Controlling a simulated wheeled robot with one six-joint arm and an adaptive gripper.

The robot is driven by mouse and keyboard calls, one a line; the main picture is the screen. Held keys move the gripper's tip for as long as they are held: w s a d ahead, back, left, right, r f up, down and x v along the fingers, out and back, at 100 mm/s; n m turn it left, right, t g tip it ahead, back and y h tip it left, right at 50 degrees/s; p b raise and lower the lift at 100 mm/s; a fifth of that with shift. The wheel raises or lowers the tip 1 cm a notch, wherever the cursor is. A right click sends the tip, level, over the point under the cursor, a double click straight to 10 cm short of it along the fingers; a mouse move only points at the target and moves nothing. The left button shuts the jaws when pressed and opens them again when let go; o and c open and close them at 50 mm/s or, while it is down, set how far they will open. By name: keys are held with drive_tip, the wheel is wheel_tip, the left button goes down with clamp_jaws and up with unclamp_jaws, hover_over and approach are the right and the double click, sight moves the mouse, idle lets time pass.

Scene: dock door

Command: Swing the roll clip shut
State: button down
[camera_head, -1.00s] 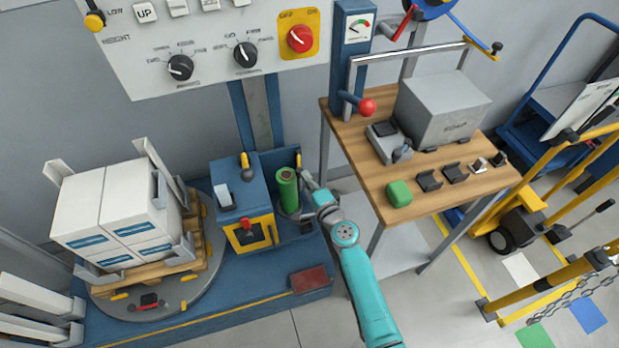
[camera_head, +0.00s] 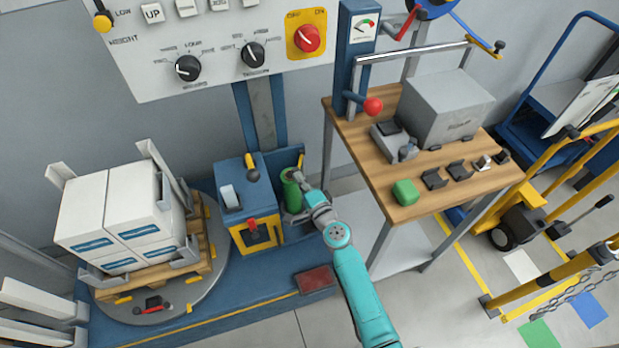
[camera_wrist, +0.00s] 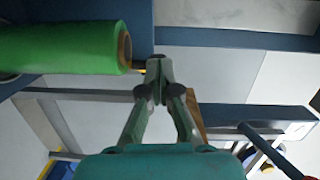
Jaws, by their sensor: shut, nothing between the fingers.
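The green film roll (camera_head: 290,194) stands upright on the blue machine beside the orange-framed box. It also shows in the wrist view (camera_wrist: 60,48), its end with the brown core facing my gripper. My gripper (camera_head: 297,177) is at the roll's top right; in the wrist view its fingertips (camera_wrist: 158,66) are together and empty, just beyond the core end. A small yellow tip (camera_head: 301,158) stands behind the roll; a yellow bit (camera_wrist: 139,71) also shows beside my fingertips. This may be the roll clip, but its shape and position are mostly hidden, and I cannot tell whether I touch it.
The blue box with a yellow frame and red handle (camera_head: 248,222) stands left of the roll. The wrapped carton stack (camera_head: 120,215) is on the turntable farther left. A wooden-topped bench (camera_head: 375,165) stands close on the right. A control panel (camera_head: 215,50) hangs above.

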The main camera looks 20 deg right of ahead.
drive_tip(key=shift+w+a, duration=0.3)
drive_tip(key=shift+a, duration=0.25)
drive_tip(key=shift+w+a, duration=0.25)
drive_tip(key=shift+a, duration=0.3)
